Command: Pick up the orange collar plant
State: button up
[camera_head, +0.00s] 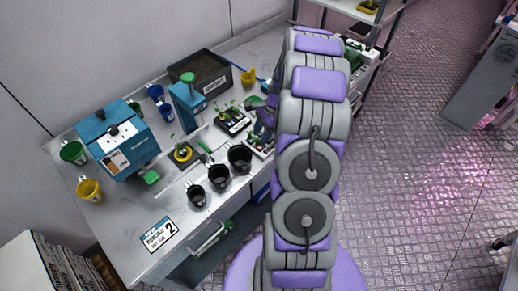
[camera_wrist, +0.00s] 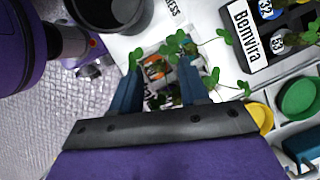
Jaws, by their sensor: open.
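The orange collar plant shows in the wrist view as a small orange ring (camera_wrist: 155,69) with green clover-like leaves around it. It sits in or on a white holder, between and beyond the fingers of my gripper (camera_wrist: 162,74). My gripper is open, with its two blue fingers apart on either side of the orange collar. I cannot tell whether the fingers touch the plant. In the head view, my gripper (camera_head: 264,117) is partly hidden by my arm, over the right side of the bench. I cannot make out the orange collar there.
A black pot (camera_wrist: 104,10) is at upper left. In the head view, black pots (camera_head: 240,158), a blue machine (camera_head: 118,143) and a dark crate (camera_head: 203,73) stand on the bench (camera_head: 128,238).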

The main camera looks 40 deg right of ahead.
jog(key=shift+x, duration=0.8)
jog(key=shift+d, duration=0.15)
jog(key=shift+c, duration=0.6)
grip_shut()
